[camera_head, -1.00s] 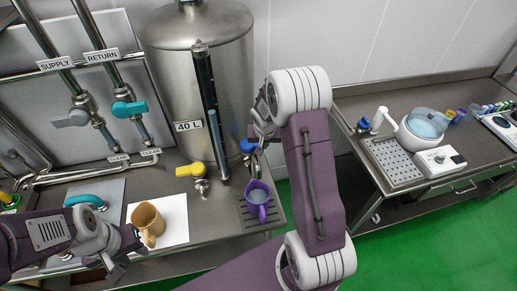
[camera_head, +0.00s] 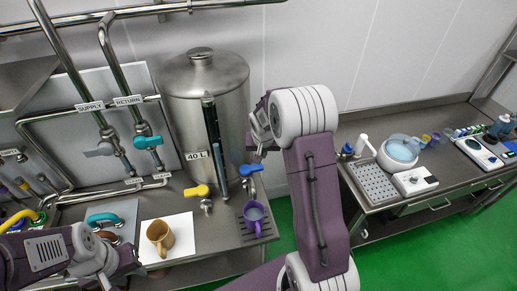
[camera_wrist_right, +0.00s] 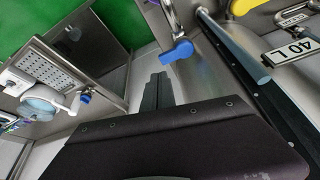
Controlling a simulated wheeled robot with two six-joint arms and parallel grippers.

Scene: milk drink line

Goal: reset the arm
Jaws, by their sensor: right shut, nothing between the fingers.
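My right arm rises in the middle of the head view and folds at the top. Its gripper (camera_head: 257,153) is beside the steel tank, above the blue tap handle (camera_head: 251,169). In the right wrist view the dark fingers (camera_wrist_right: 156,91) are together with nothing between them. My left gripper (camera_head: 130,268) is low at the left, in front of the tan mug (camera_head: 160,238); its finger gap is not clear.
The tan mug stands on a white sheet (camera_head: 182,221). A purple mug (camera_head: 254,213) with liquid stands on a drip grate under the tank (camera_head: 206,100). A yellow tap (camera_head: 197,191) is beside it. The right bench (camera_head: 375,222) holds a white device and cups.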

